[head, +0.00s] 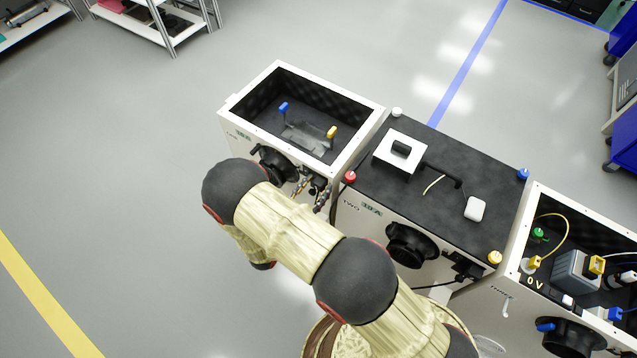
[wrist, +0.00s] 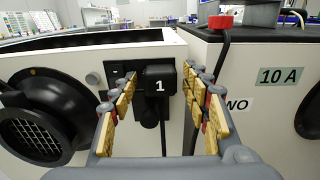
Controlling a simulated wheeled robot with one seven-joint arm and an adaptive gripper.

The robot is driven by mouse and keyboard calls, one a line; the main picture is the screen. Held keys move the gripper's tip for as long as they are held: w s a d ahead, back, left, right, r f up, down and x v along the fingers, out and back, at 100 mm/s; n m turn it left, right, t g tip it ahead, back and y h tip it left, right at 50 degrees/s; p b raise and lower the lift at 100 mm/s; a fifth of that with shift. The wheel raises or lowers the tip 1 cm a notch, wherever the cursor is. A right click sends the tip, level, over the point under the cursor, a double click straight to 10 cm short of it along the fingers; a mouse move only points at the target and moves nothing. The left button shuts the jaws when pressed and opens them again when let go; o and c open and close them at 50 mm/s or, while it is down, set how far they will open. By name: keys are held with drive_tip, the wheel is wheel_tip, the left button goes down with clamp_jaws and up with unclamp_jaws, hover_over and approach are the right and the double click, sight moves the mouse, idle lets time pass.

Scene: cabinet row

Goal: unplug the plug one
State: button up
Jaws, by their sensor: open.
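Plug one is a black plug with a white "1" (wrist: 159,86), seated in a black socket panel (wrist: 122,72) on the white front of the left cabinet. A black cord (wrist: 163,138) hangs below it. In the wrist view my gripper (wrist: 160,80) is open, its yellow-padded fingers on either side of the plug, with visible gaps to both. In the head view my gripper (head: 311,191) is at the right end of the left cabinet's front. There my fingers largely hide the plug.
A round black vent (wrist: 38,125) protrudes left of the socket. The middle cabinet (head: 440,185) stands close on the right, with a red knob (head: 350,176) at its near corner and a black cable (wrist: 223,55) hanging down its side. A third cabinet (head: 525,225) stands farther right.

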sight(316, 188)
drive_tip(key=shift+c, duration=0.8)
clamp_jaws()
idle(0.5)
drive_tip(key=shift+s, duration=0.1)
drive_tip(key=shift+v, duration=2.9)
drive_tip(key=shift+a, duration=0.1)
